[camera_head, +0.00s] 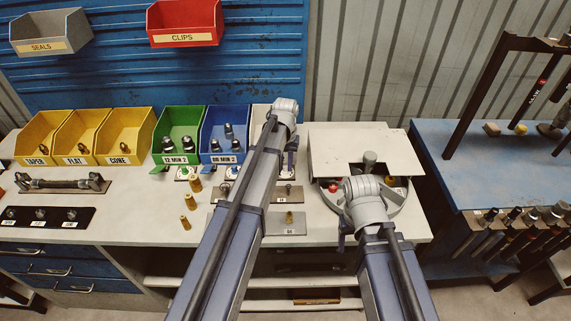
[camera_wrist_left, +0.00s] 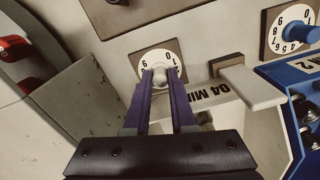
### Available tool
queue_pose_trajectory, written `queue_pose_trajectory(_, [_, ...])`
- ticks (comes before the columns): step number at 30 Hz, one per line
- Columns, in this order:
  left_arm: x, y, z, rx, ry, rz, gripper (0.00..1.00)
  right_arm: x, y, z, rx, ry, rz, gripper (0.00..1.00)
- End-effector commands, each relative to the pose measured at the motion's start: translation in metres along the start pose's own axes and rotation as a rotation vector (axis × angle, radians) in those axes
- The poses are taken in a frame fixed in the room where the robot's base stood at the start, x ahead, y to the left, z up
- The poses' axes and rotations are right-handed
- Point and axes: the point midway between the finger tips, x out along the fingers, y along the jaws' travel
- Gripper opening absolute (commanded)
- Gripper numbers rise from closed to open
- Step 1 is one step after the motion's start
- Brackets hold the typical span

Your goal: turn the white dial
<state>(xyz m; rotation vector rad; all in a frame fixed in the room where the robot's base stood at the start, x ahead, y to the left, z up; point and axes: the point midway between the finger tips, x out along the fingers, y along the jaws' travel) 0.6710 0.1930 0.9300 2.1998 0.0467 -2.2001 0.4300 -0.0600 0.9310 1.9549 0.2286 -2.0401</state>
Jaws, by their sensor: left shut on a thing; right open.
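The fingers hide part of the plate, so the exact setting is unclear.
A blue dial (camera_wrist_left: 297,32) is to the right in the wrist view, beside the blue bin (camera_head: 226,135). The green bin (camera_head: 180,133) and yellow bins stand left. Brass fittings (camera_head: 190,202) stand on the bench.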

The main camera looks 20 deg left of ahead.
Motion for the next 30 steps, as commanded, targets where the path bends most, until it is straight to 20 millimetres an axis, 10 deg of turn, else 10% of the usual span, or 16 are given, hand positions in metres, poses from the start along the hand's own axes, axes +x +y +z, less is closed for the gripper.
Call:
queue_pose_trajectory(15, [0.0000, -0.0001, 0.0000, 0.025, 0.000, 0.000, 0.00, 0.0000, 0.0000, 0.0000, 0.000, 0.000, 0.000, 0.66])
queue_pose_trajectory(16, [0.0000, -0.0001, 0.0000, 0.025, 0.000, 0.000, 0.24, 0.0000, 0.0000, 0.0000, 0.000, 0.000, 0.000, 0.66])
queue_pose_trajectory(21, [0.0000, 0.0000, 0.0000, 0.024, 0.000, 0.000, 0.43, 0.0000, 0.0000, 0.0000, 0.000, 0.000, 0.000, 0.66])
queue_pose_trajectory(30, [-0.0001, 0.0000, 0.0000, 0.024, 0.000, 0.000, 0.53, -0.0001, 0.0000, 0.0000, 0.000, 0.000, 0.000, 0.66])
